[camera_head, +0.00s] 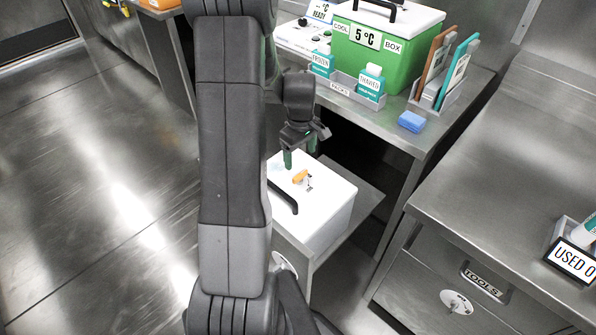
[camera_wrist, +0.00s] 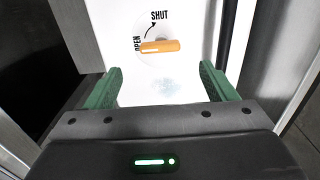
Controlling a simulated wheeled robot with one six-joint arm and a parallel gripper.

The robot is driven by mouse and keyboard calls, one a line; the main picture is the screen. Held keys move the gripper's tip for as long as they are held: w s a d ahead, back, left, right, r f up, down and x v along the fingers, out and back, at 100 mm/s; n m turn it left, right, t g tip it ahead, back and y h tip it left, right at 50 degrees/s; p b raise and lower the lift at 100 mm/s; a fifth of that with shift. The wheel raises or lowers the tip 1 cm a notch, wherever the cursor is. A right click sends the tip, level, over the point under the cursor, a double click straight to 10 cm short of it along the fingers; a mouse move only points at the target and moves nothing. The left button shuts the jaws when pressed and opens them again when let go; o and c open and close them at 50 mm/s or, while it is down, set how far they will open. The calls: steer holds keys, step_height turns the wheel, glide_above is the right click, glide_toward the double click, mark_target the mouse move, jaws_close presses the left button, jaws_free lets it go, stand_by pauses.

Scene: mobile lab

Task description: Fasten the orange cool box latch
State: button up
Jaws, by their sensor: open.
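The orange latch (camera_head: 301,177) sits on the white lid of a box (camera_head: 335,205) below the bench. In the wrist view the latch (camera_wrist: 160,46) is a short bar lying crosswise on a pale disc. Its left end is beside the printed word OPEN, and a curved arrow leads up to SHUT at the upper right. My gripper (camera_head: 300,152) hangs above the lid, pointing down. In the wrist view its green fingers (camera_wrist: 159,70) are spread wide with nothing between them, short of the latch in the picture. The latch appears untouched.
A black handle (camera_head: 284,197) lies on the lid beside the latch. A green cool box (camera_head: 375,55), a grey rack of bottles (camera_head: 340,88) and a blue sponge (camera_head: 411,121) stand on the bench above. A steel counter (camera_head: 500,150) is at the right.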

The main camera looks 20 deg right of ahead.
mark_target(300, 174)
step_height(300, 174, down, 8)
steer(key=shift+r, duration=0.2)
steer(key=shift+c, duration=0.5)
steer(key=c, duration=0.9)
